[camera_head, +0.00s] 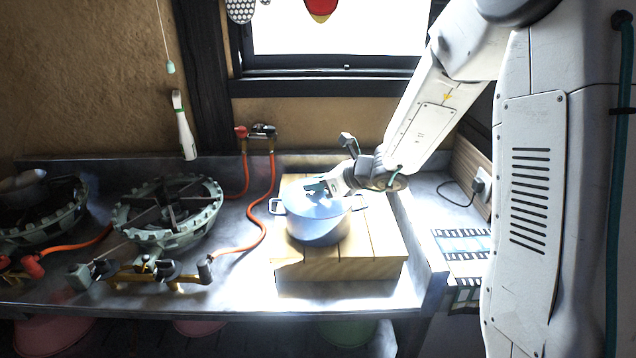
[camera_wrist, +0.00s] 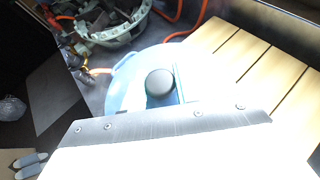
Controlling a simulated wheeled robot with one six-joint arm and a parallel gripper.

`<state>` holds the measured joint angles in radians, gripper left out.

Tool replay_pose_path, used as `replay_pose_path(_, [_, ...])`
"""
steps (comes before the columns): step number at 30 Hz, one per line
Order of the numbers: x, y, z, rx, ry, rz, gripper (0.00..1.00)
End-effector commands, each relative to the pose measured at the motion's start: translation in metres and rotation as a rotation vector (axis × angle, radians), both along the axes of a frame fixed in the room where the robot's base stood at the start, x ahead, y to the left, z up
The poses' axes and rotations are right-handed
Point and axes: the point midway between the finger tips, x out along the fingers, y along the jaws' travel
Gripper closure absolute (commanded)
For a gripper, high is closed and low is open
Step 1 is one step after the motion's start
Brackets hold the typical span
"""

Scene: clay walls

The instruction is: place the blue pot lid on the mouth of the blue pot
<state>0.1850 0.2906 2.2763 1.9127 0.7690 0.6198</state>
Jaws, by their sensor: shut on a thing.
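The blue pot (camera_head: 318,232) stands upright on a wooden board, with a handle on either side. The blue pot lid (camera_head: 296,199) is over the pot's mouth, pale in the glare. I cannot tell whether its edge rests on the rim all round. My gripper (camera_head: 318,188) reaches in from the right and is shut on the lid, at its top. In the wrist view the lid (camera_wrist: 125,90) shows as a light blue disc with a dark round knob (camera_wrist: 159,82). My gripper's pale body hides the lid's near part there, and the finger contact is not clear.
The slatted wooden board (camera_head: 340,268) lies on the metal counter (camera_head: 240,287). A round gas burner (camera_head: 168,213) with orange hoses (camera_head: 262,215) stands to the left. A window (camera_head: 335,30) is behind. A blue patterned cloth (camera_head: 463,243) lies at right.

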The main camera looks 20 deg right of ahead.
Motion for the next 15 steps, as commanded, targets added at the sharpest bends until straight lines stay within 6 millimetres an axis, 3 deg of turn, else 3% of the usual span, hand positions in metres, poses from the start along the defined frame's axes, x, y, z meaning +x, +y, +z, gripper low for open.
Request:
replay_pose_path(1, [0.0000, 0.0001, -0.0017, 0.001, 0.001, 0.000, 0.99])
replay_pose_path(2, [-0.0001, 0.0001, -0.0024, 0.000, 0.001, 0.000, 0.68])
replay_pose_path(4, [-0.0001, 0.0001, -0.0019, 0.000, 0.000, 0.000, 0.49])
replay_pose_path(15, [-0.0014, -0.0013, 0.0023, 0.000, 0.000, -0.001, 0.49])
